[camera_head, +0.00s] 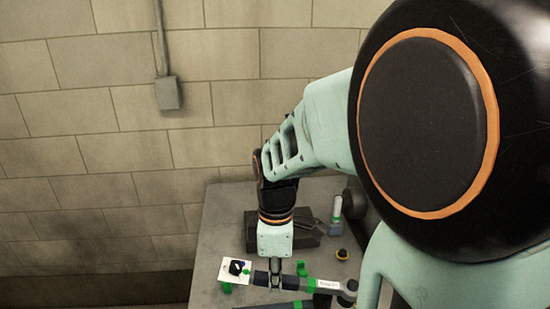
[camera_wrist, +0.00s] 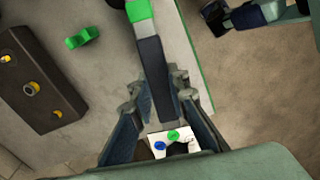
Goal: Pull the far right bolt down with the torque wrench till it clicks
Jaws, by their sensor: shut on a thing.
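My gripper (camera_head: 274,276) is shut on the dark handle of the torque wrench (camera_head: 322,285), which lies roughly level across the jaws above the bench. The wrench has a green band, a pale label and a grey head at its right end. In the wrist view my gripper (camera_wrist: 158,90) has its two fingers on either side of the dark wrench handle (camera_wrist: 152,62), with the green band beyond them. The wrench head is cut off at the top there. I cannot make out the far right bolt or whether the wrench head touches any bolt.
A grey bench (camera_head: 212,240) stands against the block wall. A dark block (camera_wrist: 38,72) with yellow-ringed round parts lies on it. A white card (camera_head: 228,269) with a black part is left of my gripper. A green piece (camera_wrist: 82,38) and a yellow-black round part (camera_head: 342,254) are nearby.

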